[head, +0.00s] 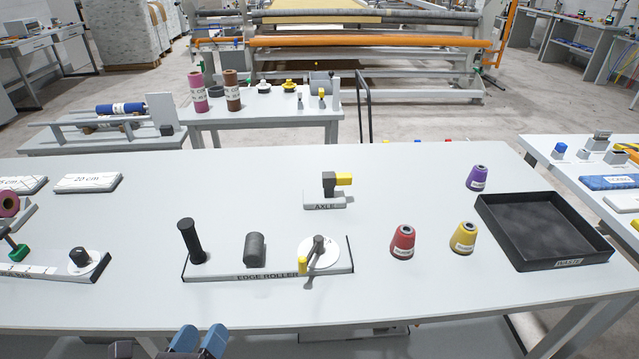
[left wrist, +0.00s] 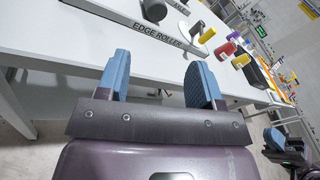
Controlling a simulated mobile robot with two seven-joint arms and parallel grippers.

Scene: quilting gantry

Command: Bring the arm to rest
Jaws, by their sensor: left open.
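My left gripper (head: 200,341) shows at the bottom edge of the head view, in front of the table's (head: 385,295) near edge. In the left wrist view the left gripper (left wrist: 161,82) has its two blue-padded fingers wide apart, with nothing between them. The table's front edge lies beyond the fingertips. A dark part with a blue tip (left wrist: 274,138), which looks like my right gripper, shows at the right of that view; its jaws cannot be made out. The right gripper is not seen in the head view.
The edge roller station (head: 220,276) stands near the table's front. The axle stand (head: 324,199) is behind it. Red (head: 402,243), yellow (head: 463,239) and purple (head: 477,179) cones stand to the right, beside the black waste tray (head: 545,232). The front right tabletop is clear.

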